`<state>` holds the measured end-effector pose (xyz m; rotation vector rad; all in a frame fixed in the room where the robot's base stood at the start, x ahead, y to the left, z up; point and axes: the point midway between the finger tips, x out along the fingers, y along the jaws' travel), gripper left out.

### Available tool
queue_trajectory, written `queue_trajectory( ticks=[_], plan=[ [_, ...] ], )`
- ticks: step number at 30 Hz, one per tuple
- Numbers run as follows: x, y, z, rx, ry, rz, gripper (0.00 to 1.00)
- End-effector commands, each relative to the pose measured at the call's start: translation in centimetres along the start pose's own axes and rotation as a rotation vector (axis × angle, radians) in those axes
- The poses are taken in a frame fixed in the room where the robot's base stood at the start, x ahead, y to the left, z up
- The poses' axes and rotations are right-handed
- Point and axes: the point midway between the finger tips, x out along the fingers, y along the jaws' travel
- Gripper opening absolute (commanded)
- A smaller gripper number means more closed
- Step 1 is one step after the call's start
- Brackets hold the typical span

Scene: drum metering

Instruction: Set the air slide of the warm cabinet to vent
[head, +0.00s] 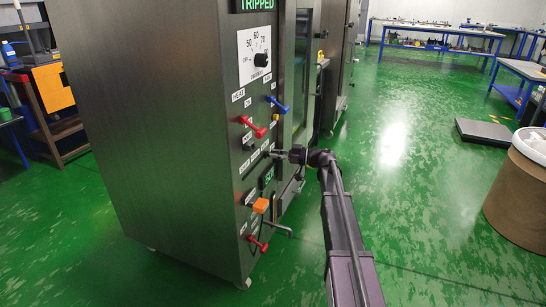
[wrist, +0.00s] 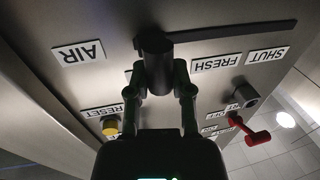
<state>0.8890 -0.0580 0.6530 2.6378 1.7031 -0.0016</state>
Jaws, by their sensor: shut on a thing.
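The warm cabinet (head: 150,120) is a tall brushed-metal box with controls on its narrow face. My gripper (wrist: 160,92) is shut on the dark round knob of the air slide (wrist: 153,52). A dark slot or strip runs from the knob to the right in the wrist view. An AIR label (wrist: 79,52) lies left of the knob, and FRESH (wrist: 216,62) and SHUT (wrist: 267,54) labels lie to its right, all upside down. Another label is mostly hidden behind the knob. In the head view my gripper (head: 284,153) is at the panel and the knob is hard to make out.
A red lever (head: 253,127) and a blue lever (head: 277,104) are above my gripper. A yellow button (wrist: 109,126) sits by RESET. A drum (head: 520,195) stands right; the green floor between is clear.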

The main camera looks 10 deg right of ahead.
Motion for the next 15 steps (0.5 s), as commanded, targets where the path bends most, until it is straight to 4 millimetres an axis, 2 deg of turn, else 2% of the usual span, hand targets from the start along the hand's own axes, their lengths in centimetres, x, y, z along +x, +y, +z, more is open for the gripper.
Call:
queue_trajectory(
  ticks=[1, 3, 4, 7, 8, 15],
  plan=[
    [0.00, 0.70, -0.12, 0.001, 0.004, 0.014, 0.00],
    [-0.01, 0.74, -0.13, 0.001, 0.004, 0.014, 0.00],
    [-0.02, 0.75, -0.13, 0.001, 0.004, 0.014, 0.32],
    [-0.03, 0.76, -0.14, 0.001, 0.004, 0.014, 0.62],
    [-0.03, 0.73, -0.13, 0.001, 0.004, 0.013, 0.65],
    [-0.03, 0.50, -0.09, 0.000, 0.003, 0.010, 0.65]
  ],
)
